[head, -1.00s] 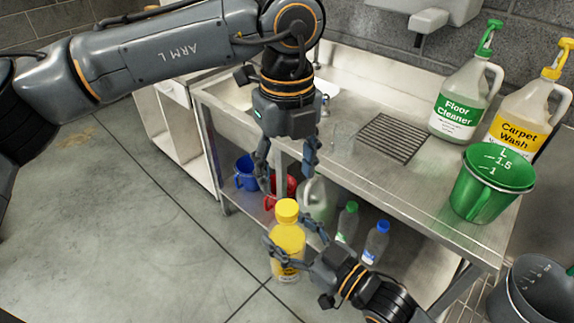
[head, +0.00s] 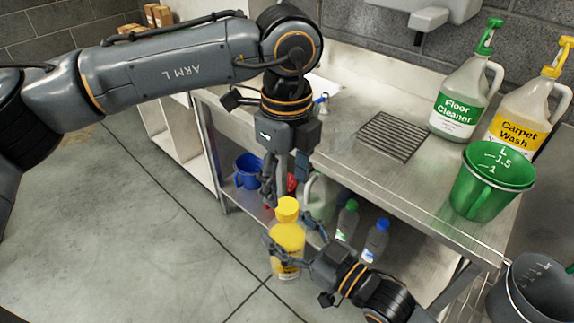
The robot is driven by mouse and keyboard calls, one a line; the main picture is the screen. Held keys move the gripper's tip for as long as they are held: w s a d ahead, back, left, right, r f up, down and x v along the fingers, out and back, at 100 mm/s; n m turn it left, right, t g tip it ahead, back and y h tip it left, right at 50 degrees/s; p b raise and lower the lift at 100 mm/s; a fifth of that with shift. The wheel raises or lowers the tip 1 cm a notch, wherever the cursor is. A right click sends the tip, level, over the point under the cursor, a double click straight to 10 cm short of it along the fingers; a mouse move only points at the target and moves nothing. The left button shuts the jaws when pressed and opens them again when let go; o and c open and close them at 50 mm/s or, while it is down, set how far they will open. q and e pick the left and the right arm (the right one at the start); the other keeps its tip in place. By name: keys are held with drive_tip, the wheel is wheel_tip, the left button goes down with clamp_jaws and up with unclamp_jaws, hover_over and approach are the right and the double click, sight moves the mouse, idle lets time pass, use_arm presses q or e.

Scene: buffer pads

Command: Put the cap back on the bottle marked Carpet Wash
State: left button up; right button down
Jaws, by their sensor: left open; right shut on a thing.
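A yellow bottle (head: 288,235) is upright in my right gripper (head: 289,251), above the floor in front of the sink unit. My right gripper is shut around the bottle's body. A yellow cap (head: 287,207) sits on top of the bottle; I cannot tell whether it is tightened. The bottle's label is partly hidden by the fingers and too small to read. My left gripper (head: 285,190) is open and points down, with its fingers just above and around the cap's level. A large jug labelled Carpet Wash (head: 518,128) with a yellow pump stands on the counter.
A Floor Cleaner jug (head: 460,105) and a green measuring bucket (head: 480,195) stand on the steel counter (head: 345,140). On the shelf below are a blue bucket (head: 247,172), a green-capped bottle (head: 347,220) and a blue-capped bottle (head: 376,240). The floor at left is clear.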

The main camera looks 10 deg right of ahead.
sight(287, 205)
use_arm(q)
drive_tip(key=shift+f, duration=2.55)
clamp_jaws()
